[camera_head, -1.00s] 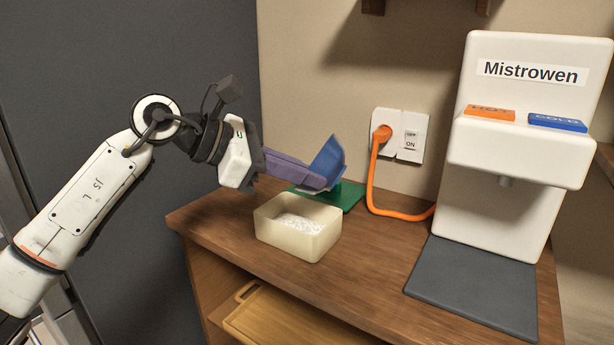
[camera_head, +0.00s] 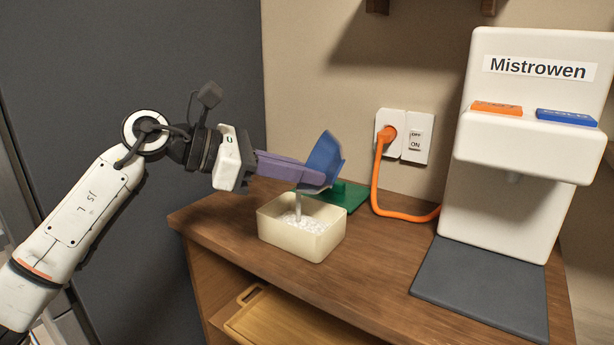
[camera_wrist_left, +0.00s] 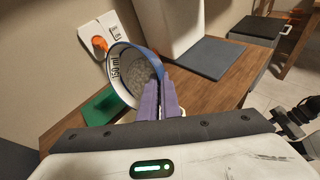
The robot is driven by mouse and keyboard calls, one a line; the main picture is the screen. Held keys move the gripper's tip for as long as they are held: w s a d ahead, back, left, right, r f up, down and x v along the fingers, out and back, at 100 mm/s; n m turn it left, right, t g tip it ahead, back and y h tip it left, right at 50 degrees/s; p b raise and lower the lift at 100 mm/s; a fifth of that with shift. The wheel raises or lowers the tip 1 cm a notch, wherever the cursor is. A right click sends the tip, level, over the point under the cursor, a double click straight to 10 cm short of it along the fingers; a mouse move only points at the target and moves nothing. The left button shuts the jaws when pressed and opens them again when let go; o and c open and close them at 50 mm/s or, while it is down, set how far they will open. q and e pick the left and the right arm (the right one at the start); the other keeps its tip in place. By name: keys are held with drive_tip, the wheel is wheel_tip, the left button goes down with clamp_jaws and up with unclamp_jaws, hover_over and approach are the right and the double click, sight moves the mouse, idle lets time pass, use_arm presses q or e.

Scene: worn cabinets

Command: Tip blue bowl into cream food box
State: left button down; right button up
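The blue bowl (camera_head: 325,158) is tilted steeply on its side above the cream food box (camera_head: 292,239). A thin whitish stream falls from its lower edge into the box, where white grainy contents (camera_head: 303,223) lie. My left gripper (camera_head: 312,177), with purple fingers, is shut on the bowl's rim. In the left wrist view the bowl (camera_wrist_left: 133,72) shows a pale inside with grey grainy stuff and "150 ml" lettering, and the fingers (camera_wrist_left: 158,90) pinch its edge.
A green mat or board (camera_head: 345,194) lies behind the box. An orange plug and cord (camera_head: 378,185) hang from the wall socket. A white dispenser (camera_head: 505,150) with a dark mat (camera_head: 485,285) stands at the right. The wooden counter (camera_head: 375,265) between is clear.

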use_arm(q)
drive_tip(key=shift+r, duration=0.15)
drive_tip(key=shift+a+f+b, duration=0.1)
drive_tip(key=shift+f+b, duration=0.1)
drive_tip(key=shift+b, duration=0.1)
drive_tip(key=shift+a+n+h+b, duration=0.15)
drive_tip(key=shift+n+h+b, duration=0.15)
drive_tip(key=shift+h+b, duration=0.2)
drive_tip(key=shift+f, duration=0.1)
drive_tip(key=shift+w+a+f+b, duration=0.1)
drive_tip(key=shift+f+b, duration=0.05)
drive_tip(key=shift+b, duration=0.2)
drive_tip(key=shift+w+a+h+b, duration=0.1)
drive_tip(key=shift+a+h+b, duration=0.1)
drive_tip(key=shift+h+b, duration=0.25)
drive_tip(key=shift+f, duration=0.1)
